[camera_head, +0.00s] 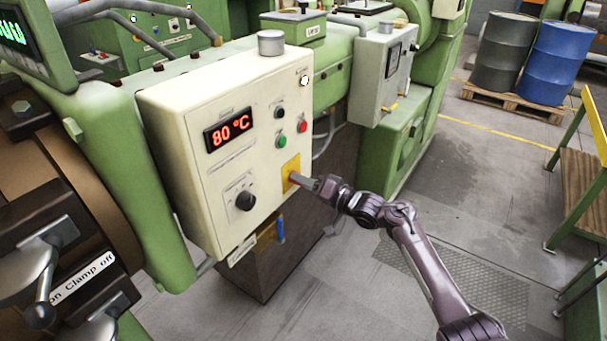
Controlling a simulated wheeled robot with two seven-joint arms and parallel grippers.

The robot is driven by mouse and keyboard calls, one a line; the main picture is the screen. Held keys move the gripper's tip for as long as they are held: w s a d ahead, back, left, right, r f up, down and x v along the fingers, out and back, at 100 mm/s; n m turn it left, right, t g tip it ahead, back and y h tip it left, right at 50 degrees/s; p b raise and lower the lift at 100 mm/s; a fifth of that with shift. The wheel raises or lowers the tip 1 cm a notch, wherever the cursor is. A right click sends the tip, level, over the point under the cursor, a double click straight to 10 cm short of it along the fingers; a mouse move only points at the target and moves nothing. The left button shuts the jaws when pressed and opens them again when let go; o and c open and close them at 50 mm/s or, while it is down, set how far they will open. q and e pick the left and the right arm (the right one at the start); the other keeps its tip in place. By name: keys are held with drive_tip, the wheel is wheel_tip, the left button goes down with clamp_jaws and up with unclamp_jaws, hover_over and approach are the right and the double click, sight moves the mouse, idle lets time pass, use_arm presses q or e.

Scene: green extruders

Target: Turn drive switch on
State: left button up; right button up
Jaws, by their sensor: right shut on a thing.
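A cream control box (187,108) is fixed to the green machine. It carries a red display (229,134) reading 80 °C, a black knob (245,201), a green button (281,142), a red button (302,127) and a small dark knob (279,112). A yellow plate (287,165) with a red part (293,178) sits low on its right side. My right gripper (297,180) is at this plate, shut on the red part, which it largely hides. I cannot tell which control is the drive switch. My left gripper is not in view.
A grey box (369,75) with a yellow handle is mounted on the green machine behind. A dark and a blue barrel (557,62) stand on a pallet at upper right. A yellow-green railing (573,165) is at the right edge. The floor between is clear.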

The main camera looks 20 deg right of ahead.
drive_tip(key=shift+m+p, duration=0.9)
drive_tip(key=shift+m, duration=0.7)
drive_tip(key=o, duration=1)
drive_tip(key=shift+c, duration=0.2)
drive_tip(key=b+v, duration=0.1)
drive_tip(key=v, duration=0.6)
drive_tip(key=shift+s+d+b, duration=0.3)
